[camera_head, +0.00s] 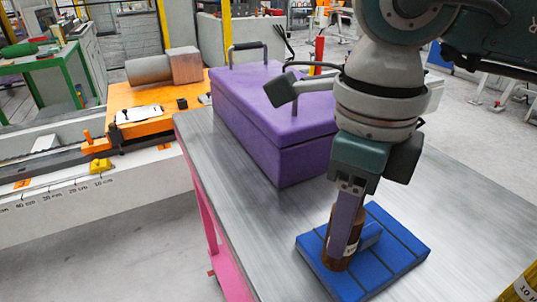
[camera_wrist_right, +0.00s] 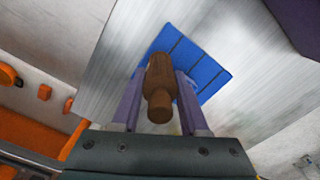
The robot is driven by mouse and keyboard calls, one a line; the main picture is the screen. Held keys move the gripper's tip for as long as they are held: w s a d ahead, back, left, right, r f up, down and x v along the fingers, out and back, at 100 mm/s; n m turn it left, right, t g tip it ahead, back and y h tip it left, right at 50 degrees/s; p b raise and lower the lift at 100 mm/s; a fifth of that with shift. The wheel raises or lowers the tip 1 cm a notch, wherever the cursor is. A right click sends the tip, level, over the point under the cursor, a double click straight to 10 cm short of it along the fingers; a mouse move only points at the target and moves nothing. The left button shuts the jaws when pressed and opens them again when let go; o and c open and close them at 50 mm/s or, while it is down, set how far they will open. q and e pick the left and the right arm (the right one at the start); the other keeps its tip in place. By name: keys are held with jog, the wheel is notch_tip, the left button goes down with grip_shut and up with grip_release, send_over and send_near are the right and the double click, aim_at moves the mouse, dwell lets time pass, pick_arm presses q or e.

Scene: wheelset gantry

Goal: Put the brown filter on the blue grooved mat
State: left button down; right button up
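In the right wrist view the filter (camera_wrist_right: 160,82) sits between both fingers, with the mat (camera_wrist_right: 208,72) beyond. The filter's lower end appears at the mat's near-left part; I cannot tell whether it touches. A finger hides part of the filter. My left gripper is not in view.
The mat lies on a grey metal table (camera_head: 460,220). A purple toolbox (camera_head: 270,110) with a handle stands behind it to the left. A yellow object (camera_head: 524,287) shows at the lower right edge. The table's right side is largely clear.

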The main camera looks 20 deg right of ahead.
jog(key=o, duration=0.5)
jog(key=shift+c, duration=0.2)
notch_tip(320, 180, up, 12)
jog(key=shift+r, duration=0.1)
dwell(0.4)
